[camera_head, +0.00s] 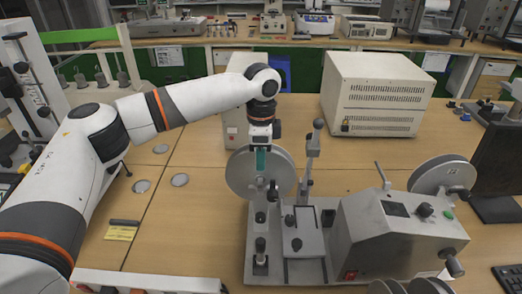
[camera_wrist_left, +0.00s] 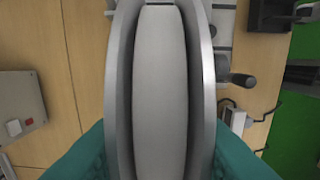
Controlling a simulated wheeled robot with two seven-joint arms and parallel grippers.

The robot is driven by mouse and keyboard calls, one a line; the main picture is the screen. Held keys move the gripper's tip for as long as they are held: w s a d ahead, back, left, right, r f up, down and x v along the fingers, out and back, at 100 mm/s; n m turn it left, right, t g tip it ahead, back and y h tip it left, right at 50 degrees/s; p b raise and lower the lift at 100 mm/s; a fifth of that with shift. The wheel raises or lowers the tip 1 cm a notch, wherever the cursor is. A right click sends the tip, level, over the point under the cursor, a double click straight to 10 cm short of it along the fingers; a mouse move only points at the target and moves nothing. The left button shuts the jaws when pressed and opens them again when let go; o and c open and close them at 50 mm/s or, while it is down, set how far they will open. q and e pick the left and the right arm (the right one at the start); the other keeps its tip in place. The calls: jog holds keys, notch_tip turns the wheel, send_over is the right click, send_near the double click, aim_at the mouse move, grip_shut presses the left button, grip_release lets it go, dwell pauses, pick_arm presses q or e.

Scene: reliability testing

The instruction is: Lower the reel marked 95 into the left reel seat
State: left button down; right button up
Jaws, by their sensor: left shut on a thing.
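A grey disc-shaped reel (camera_head: 239,175) hangs upright at the left end of the bench machine (camera_head: 392,225). No number can be read on it. My left gripper (camera_head: 261,160), with teal fingers, is shut on the reel from above. In the left wrist view, the reel (camera_wrist_left: 160,75) fills the middle edge-on, with my left gripper's teal fingers (camera_wrist_left: 160,150) on both sides. A metal upright (camera_head: 260,220) on the machine's base plate is just below the reel; whether they touch cannot be told. My right gripper is not in view.
Another reel (camera_head: 440,175) is mounted at the machine's right. More reels (camera_head: 412,287) show at the bottom edge. A tall metal post (camera_head: 311,155) stands close right of the held reel. A white vented box (camera_head: 376,95) is behind. The table left of the machine is mostly clear.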

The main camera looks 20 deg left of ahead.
pick_arm(q)
jog(key=shift+f, duration=0.15)
dwell(0.3)
jog(key=shift+f+p, duration=0.4)
jog(key=shift+f, duration=0.25)
jog(key=shift+f+p, duration=0.1)
jog(key=shift+p, duration=0.35)
jog(key=shift+f, duration=0.2)
jog(key=c, duration=1)
grip_release()
jog(key=shift+o, duration=0.5)
jog(key=shift+f, duration=0.1)
